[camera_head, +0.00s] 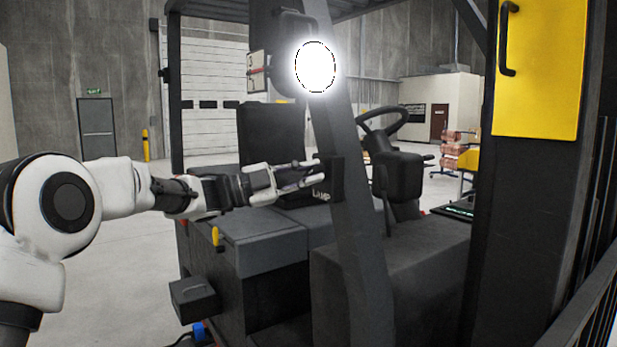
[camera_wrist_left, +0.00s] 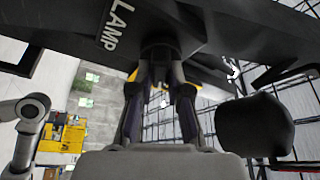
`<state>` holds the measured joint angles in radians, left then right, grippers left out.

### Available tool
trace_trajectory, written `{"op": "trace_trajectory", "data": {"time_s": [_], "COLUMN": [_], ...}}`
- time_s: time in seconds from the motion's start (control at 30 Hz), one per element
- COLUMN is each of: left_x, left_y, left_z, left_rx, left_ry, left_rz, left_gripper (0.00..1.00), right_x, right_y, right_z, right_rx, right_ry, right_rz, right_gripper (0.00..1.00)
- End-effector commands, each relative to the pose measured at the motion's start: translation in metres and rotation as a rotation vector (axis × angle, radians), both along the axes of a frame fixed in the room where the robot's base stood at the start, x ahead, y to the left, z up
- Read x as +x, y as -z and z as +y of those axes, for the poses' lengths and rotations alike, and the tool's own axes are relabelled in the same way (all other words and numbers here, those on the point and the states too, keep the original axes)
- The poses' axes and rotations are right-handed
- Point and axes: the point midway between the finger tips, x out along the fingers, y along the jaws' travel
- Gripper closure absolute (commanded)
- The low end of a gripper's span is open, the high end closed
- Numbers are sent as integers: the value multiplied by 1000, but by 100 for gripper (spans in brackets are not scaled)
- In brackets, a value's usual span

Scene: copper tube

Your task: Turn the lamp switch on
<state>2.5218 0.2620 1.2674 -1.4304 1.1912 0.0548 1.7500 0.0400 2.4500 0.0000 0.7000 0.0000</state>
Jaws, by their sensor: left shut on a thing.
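The lamp (camera_head: 315,67) high on the forklift's dark pillar glows bright white. Below it on the same pillar is the dark switch box (camera_head: 333,181) marked LAMP. My left gripper (camera_head: 312,172) reaches in from the left, with its fingertips at the box. In the left wrist view, the label LAMP (camera_wrist_left: 116,24) shows on the box face. There the two fingers of my left gripper (camera_wrist_left: 161,72) are shut on the dark switch knob (camera_wrist_left: 160,50) from both sides. The knob's exact angle is hard to tell. My right gripper is not in view.
The forklift's seat (camera_head: 271,134), steering wheel (camera_head: 384,119) and dark body (camera_head: 262,243) lie around and behind the pillar. A yellow panel (camera_head: 541,70) is at the right. Open floor (camera_head: 120,225) lies at the left.

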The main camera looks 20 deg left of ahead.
Motion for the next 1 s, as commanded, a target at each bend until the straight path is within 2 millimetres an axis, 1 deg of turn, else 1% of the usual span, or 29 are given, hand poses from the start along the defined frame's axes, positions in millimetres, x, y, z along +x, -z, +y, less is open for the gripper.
{"op": "trace_trajectory", "data": {"time_s": [0.5, 0.53, 0.6, 0.87, 0.97, 1.0], "left_x": [0, 0, 0, 0, -2, -5], "left_y": [0, 0, 0, 0, 1, 2], "left_z": [0, 0, 0, 0, 4, 8], "left_rx": [22, 21, 22, 21, 19, 18], "left_ry": [2, 2, 1, 1, 0, -1], "left_rz": [-18, -17, -17, -16, -16, -15], "left_gripper": [100, 80, 58, 58, 58, 58], "right_x": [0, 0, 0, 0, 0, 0], "right_y": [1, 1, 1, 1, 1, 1], "right_z": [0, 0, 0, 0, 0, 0], "right_rx": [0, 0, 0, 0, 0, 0], "right_ry": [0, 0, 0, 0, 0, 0], "right_rz": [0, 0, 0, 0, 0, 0], "right_gripper": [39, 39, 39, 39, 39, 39]}}
